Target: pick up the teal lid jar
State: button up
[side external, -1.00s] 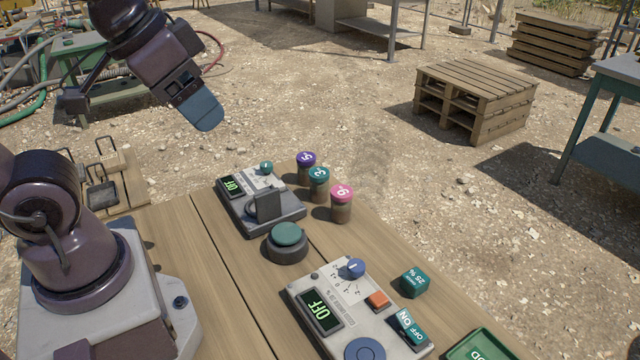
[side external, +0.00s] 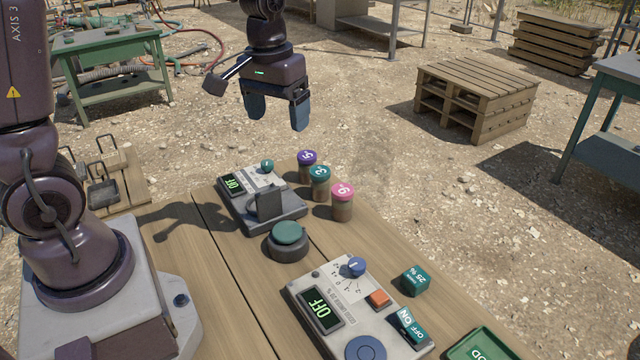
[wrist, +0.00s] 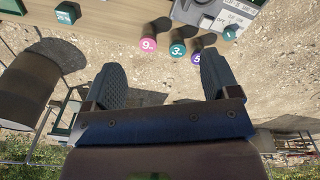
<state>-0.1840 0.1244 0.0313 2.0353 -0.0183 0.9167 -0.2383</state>
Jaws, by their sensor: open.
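The teal lid jar (side external: 319,183) stands upright on the wooden table, between a purple lid jar (side external: 307,166) and a pink lid jar (side external: 342,201). Its lid carries a white number 3. In the wrist view the teal lid (wrist: 178,48) shows between the pink lid (wrist: 148,43) and the purple lid (wrist: 196,58), beyond the fingertips. My gripper (side external: 277,118) is open and empty, fingers pointing down, above and behind the jars, apart from them. In the wrist view its two fingers (wrist: 163,75) are spread wide.
A grey device (side external: 262,205) with an OFF display stands just left of the jars. A teal-topped round button (side external: 288,236), a control panel (side external: 350,310), a teal cube (side external: 414,281) and a green tray (side external: 482,345) occupy the nearer table. The air around the jars is clear.

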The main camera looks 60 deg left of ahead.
aim_at(320, 170)
jog(key=w+a+f+n, duration=0.3)
jog(key=w+f+n, duration=0.1)
jog(key=w+a+f+n, duration=0.3)
jog(key=w+f+n, duration=0.1)
jog(key=w, duration=0.1)
jog(key=w+a+f+n, duration=0.3)
jog(key=w+f+n, duration=0.1)
jog(key=shift+w+g, duration=0.25)
jog(key=shift+g, duration=0.15)
notch_tip(320, 170, down, 12)
jog(key=shift+d, duration=0.15)
jog(key=shift+c, duration=0.2)
jog(key=c, duration=1)
